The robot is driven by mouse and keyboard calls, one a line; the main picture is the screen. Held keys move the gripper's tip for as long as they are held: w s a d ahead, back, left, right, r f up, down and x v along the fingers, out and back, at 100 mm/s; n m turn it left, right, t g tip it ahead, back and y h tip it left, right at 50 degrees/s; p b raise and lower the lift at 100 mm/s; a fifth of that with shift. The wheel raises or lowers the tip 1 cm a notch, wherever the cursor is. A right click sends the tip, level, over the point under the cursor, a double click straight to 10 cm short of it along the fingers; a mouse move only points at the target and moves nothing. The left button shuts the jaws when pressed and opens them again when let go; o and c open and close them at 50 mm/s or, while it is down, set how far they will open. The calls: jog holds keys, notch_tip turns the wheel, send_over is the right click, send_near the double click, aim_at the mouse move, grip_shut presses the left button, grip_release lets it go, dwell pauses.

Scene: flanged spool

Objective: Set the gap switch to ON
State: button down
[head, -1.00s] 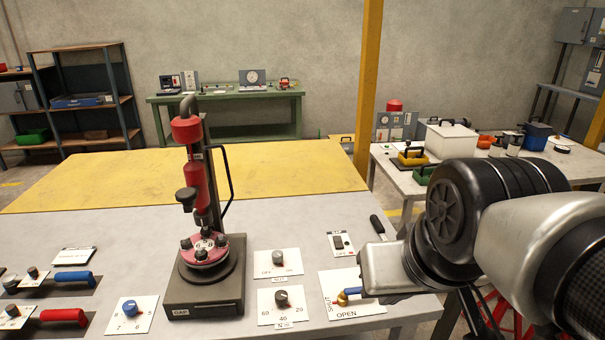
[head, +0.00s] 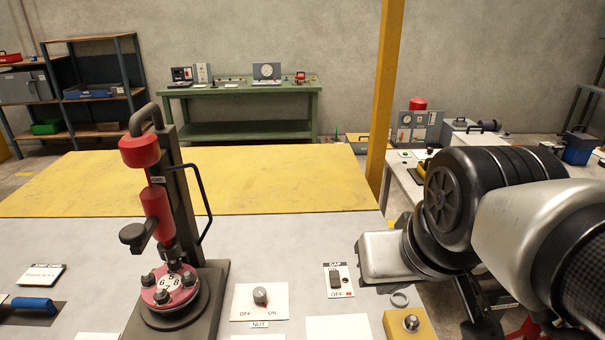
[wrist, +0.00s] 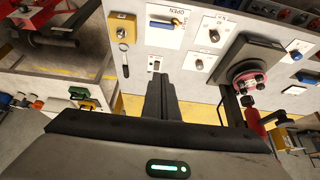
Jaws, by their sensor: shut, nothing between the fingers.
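The gap switch (head: 335,276) is a small dark rocker on a white plate marked GAP, with OFF and a small red mark below it. It stands right of the NUT dial in the head view. In the wrist view the gap switch (wrist: 155,65) shows just beyond my fingertips. My gripper (wrist: 160,82) is shut and empty, with its dark fingers together and pointing toward the switch plate. Whether the fingertips touch the plate cannot be told. In the head view my arm is at the right and the fingers cannot be made out.
The red spool fixture (head: 168,292) stands on the grey bench to the left. The NUT dial (head: 260,297) lies between it and the switch. A yellow block (head: 408,326) with a knob sits at the front right. The yellow surface (head: 190,180) behind is clear.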

aim_at(333, 273)
jog(key=w+f+b, duration=0.6)
jog(key=w+f, duration=0.6)
jog(key=w, duration=0.3)
jog(key=w+f+b, duration=0.7)
jog(key=w+f, duration=0.4)
jog(key=w, duration=0.5)
jog(key=shift+f+g, duration=0.4)
jog(key=shift+a+f, duration=0.1)
jog(key=b+x, duration=0.2)
jog(key=x, duration=1.1)
jog(key=shift+f, duration=0.45)
